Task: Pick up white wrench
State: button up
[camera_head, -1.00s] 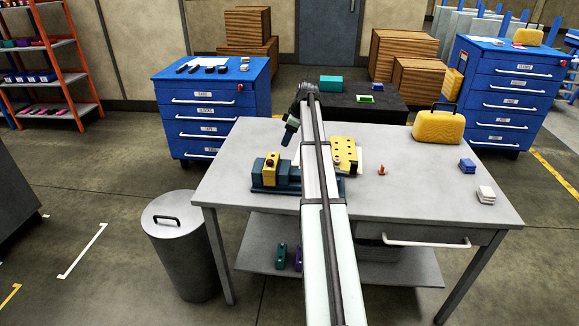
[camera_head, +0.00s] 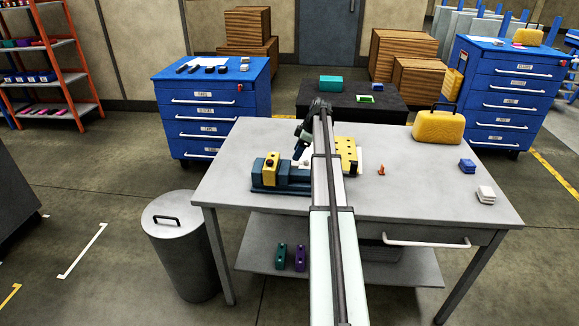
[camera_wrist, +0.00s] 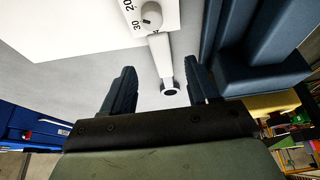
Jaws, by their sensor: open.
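The white wrench (camera_wrist: 161,57) lies on the grey table in the wrist view, its dark-holed ring end toward me. Its far end reaches toward a white plate with numbers and a grey knob; I cannot tell how they join. My gripper (camera_wrist: 160,82) is open, with one dark blue finger on each side of the ring end and a gap to both. In the head view my gripper (camera_head: 298,154) points down over the table beside the vise. I cannot make out the wrench in the head view.
A blue vise with a yellow block (camera_head: 271,168) stands left of my gripper; its blue body (camera_wrist: 260,55) is close on the right in the wrist view. A yellow holed plate (camera_head: 347,152) lies right of my arm. The table's right side (camera_head: 425,185) is mostly clear.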

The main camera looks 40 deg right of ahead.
jog(key=shift+a+x, duration=0.2)
jog(key=shift+x, duration=2.65)
jog(key=shift+r, duration=0.1)
grip_shut()
jog(key=shift+w, duration=0.1)
